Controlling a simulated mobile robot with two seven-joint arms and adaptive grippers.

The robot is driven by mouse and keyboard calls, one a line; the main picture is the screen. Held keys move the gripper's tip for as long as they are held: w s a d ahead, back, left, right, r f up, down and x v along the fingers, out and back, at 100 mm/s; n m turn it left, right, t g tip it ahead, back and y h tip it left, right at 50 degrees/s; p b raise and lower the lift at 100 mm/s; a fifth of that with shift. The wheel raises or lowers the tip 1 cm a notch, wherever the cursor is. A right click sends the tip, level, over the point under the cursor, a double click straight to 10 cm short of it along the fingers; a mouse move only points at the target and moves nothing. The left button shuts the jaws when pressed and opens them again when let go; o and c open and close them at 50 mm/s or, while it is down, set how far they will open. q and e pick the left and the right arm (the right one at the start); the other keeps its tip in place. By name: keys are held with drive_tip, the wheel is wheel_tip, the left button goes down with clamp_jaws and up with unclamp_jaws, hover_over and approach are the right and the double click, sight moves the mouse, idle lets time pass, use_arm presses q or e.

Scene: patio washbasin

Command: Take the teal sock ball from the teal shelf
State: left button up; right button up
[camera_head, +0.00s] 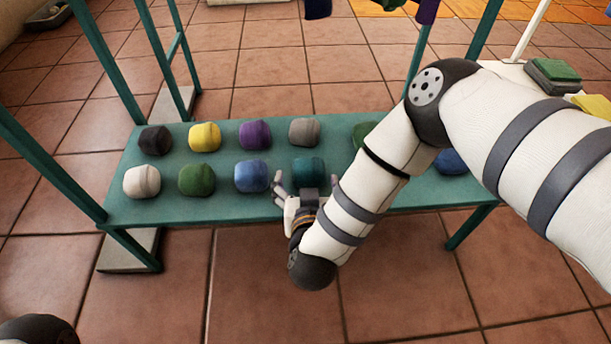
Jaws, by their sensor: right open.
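The teal sock ball (308,171) sits in the front row on the teal shelf (228,210), right of a blue ball. My right gripper (306,184) is open at the shelf's front edge, with its fingers on either side of the teal sock ball's near side. I cannot tell whether the fingers touch it. My right arm comes in from the right and hides part of the shelf. The left gripper is not in view; a dark part of mine shows at the bottom left corner.
Close to the teal ball are a blue ball (252,176) and a grey ball (304,132). Purple (255,135), yellow (205,137), black (155,140), white (142,181) and green (197,180) balls stand left. Another blue ball (451,162) is partly behind my arm. Teal posts frame the shelf.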

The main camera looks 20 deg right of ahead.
sight(309, 176)
drive_tip(key=b+x, duration=0.1)
drive_tip(key=x, duration=0.1)
drive_tip(key=b+x, duration=0.1)
drive_tip(key=x, duration=0.1)
drive_tip(key=shift+w+d+f, duration=0.25)
drive_tip(key=shift+d, duration=0.1)
drive_tip(key=shift+w+d, duration=0.1)
drive_tip(key=shift+w, duration=0.1)
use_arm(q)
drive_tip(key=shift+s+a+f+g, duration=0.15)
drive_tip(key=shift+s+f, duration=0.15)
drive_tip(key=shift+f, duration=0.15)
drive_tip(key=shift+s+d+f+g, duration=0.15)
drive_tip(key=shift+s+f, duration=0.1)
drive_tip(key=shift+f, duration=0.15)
use_arm(e)
drive_tip(key=shift+r, duration=0.15)
drive_tip(key=c, duration=1.2)
